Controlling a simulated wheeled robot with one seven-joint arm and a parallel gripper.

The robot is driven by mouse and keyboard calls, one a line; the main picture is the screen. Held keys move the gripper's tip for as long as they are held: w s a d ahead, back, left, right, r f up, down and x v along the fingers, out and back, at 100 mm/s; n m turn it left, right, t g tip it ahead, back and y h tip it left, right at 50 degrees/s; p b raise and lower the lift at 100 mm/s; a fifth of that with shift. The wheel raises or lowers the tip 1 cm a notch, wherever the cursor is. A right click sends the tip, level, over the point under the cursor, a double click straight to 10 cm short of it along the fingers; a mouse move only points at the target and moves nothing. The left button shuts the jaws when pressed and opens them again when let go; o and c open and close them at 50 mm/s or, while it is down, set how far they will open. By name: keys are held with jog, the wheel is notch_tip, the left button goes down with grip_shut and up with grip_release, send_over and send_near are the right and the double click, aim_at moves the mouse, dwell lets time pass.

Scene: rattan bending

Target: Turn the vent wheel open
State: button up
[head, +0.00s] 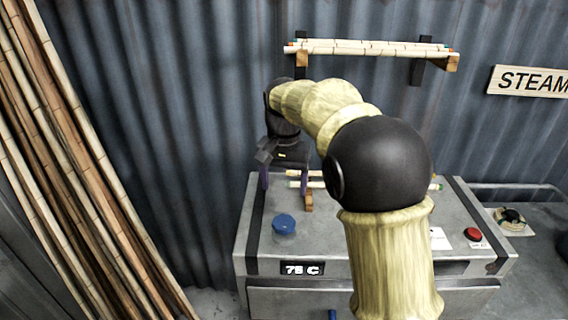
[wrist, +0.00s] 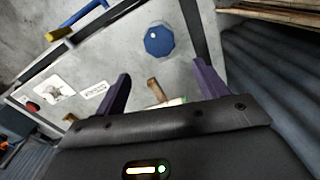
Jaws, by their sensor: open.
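The vent wheel looks to be the blue faceted knob (head: 284,224) on the left part of the grey steam box top (head: 345,245). It also shows in the wrist view as a blue knob (wrist: 158,43) with a small white dot near its edge. My gripper (head: 286,183) is above the box, behind the knob in the head view, with its purple fingers pointing down. In the wrist view my gripper (wrist: 160,78) is open and empty, and the knob lies beyond the fingertips, apart from them. My arm hides the middle of the box top.
Canes lie in wooden holders (head: 308,200) on the box near my gripper. A red button (head: 473,234) and a display (head: 301,268) are on the box. Long poles (head: 75,170) lean at left. A cane rack (head: 370,48) and STEAM sign (head: 530,81) hang on the wall.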

notch_tip(320, 180, up, 6)
jog(key=shift+r, duration=0.15)
dwell(0.3)
jog(key=s+d+f+n+t+b, duration=0.1)
jog(key=s+d+f, duration=0.6)
jog(key=s+f, duration=0.2)
jog(key=s+d+f+n+t+b, duration=0.1)
jog(key=s+d+f, duration=0.7)
jog(key=f, duration=0.5)
jog(key=shift+s+d+f+n+t, duration=0.2)
jog(key=shift+s+n+t, duration=0.15)
jog(key=shift+s, duration=0.9)
jog(key=shift+c, duration=0.4)
